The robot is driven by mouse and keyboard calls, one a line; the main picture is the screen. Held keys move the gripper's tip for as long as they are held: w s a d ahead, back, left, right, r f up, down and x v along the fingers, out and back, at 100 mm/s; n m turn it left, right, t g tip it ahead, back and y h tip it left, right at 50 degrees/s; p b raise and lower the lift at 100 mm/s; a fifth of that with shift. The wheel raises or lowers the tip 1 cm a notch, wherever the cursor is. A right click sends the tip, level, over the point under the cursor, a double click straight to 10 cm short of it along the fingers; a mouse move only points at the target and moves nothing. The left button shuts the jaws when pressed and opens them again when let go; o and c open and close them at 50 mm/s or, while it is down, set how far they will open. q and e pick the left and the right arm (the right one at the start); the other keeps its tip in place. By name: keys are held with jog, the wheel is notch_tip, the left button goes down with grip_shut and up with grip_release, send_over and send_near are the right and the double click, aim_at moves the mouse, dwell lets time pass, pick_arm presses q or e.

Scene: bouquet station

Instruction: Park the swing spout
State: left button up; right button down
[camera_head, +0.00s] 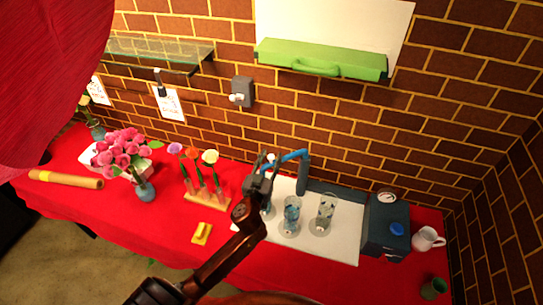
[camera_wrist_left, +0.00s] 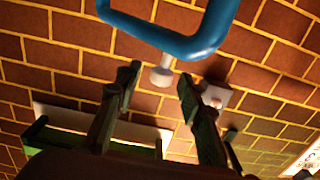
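The blue swing spout (camera_head: 290,157) is a bent tube on an upright post behind the white mat, its free end pointing left toward my left gripper. In the left wrist view the blue tube (camera_wrist_left: 190,45) crosses the top. A pale knob (camera_wrist_left: 161,77) on a short stem shows by the tube, between the fingertips in the picture; whether it touches them I cannot tell. My left gripper (camera_head: 262,178) is beside the spout's free end and partly hides it. In the wrist view the left gripper (camera_wrist_left: 158,82) is open, its fingers apart. My right gripper is not in view.
Glasses (camera_head: 291,214) and (camera_head: 326,212) stand on the white mat (camera_head: 345,240), close to my gripper. A dark blue box (camera_head: 386,228) and a white jug (camera_head: 427,238) are at the right. A flower stand (camera_head: 207,199) is at the left. The red table's front is mostly clear.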

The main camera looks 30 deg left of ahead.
pick_arm(q)
jog(key=shift+w+a, duration=0.15)
jog(key=shift+w, duration=0.45)
grip_shut()
dwell(0.3)
